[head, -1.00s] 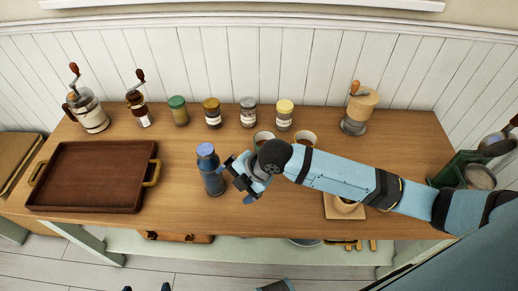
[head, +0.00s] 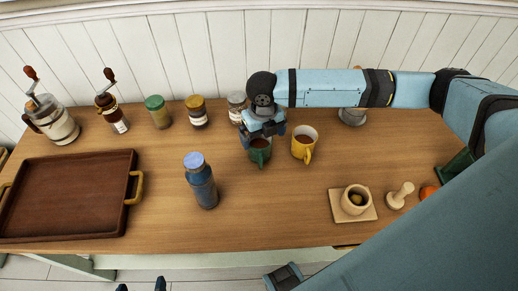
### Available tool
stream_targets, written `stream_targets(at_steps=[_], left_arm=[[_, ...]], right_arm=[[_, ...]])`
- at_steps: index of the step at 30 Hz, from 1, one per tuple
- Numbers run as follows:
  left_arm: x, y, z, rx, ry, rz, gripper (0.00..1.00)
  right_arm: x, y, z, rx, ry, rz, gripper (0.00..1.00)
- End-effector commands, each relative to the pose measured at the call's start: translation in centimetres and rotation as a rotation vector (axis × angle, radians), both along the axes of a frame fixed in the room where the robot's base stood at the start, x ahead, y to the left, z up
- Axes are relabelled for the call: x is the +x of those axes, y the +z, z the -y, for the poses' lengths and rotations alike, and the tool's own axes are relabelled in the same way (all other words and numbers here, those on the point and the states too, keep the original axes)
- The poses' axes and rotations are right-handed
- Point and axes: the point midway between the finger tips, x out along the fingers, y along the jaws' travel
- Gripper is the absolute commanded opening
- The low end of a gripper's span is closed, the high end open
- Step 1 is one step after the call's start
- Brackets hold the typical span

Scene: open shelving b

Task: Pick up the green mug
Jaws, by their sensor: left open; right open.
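The green mug (head: 260,153) stands upright on the wooden table, holding a dark brown drink. My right gripper (head: 263,135) is over it from behind, pointing down, with its fingers open at the mug's rim. The fingers hide the mug's back rim, and I cannot tell whether they touch it. My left gripper (head: 141,286) shows only as two dark, spread fingertips at the bottom edge, open and away from the mug.
A yellow mug (head: 303,146) stands close to the right. A blue bottle (head: 203,186) stands front left, with a brown tray (head: 70,195) beyond it. Jars (head: 197,115) and grinders line the back. A mortar (head: 356,200) sits front right. The table's front middle is clear.

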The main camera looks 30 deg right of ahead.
Motion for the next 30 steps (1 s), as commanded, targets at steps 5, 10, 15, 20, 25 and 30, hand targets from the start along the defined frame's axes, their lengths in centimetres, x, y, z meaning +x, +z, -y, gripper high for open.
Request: stream_targets(at_steps=[5, 10, 15, 20, 25, 30], left_arm=[[0.6, 0.2, 0.0, -0.002, 0.001, 0.01, 0.95], [0.9, 0.5, -0.1, -0.002, 0.004, 0.017, 0.95], [0.9, 0.5, -0.1, 0.0, 0.005, 0.017, 0.95], [0.9, 0.4, -0.2, -0.001, 0.006, 0.017, 0.95], [0.9, 0.4, -0.2, -0.001, 0.006, 0.016, 0.95], [0.8, 0.4, -0.2, -0.001, 0.006, 0.015, 0.95]], right_arm=[[0.0, -2.1, 0.0, 0.001, -0.001, 0.001, 1.0], [0.3, -3.4, -0.1, 0.001, -0.002, 0.0, 1.0], [0.7, -6.0, 0.0, 0.0, -0.002, -0.001, 1.0], [0.7, -7.4, 0.0, 0.001, -0.001, 0.001, 1.0], [0.7, -7.5, 0.0, 0.002, -0.001, 0.002, 1.0], [0.7, -7.5, 0.0, 0.001, -0.001, 0.002, 0.77]])
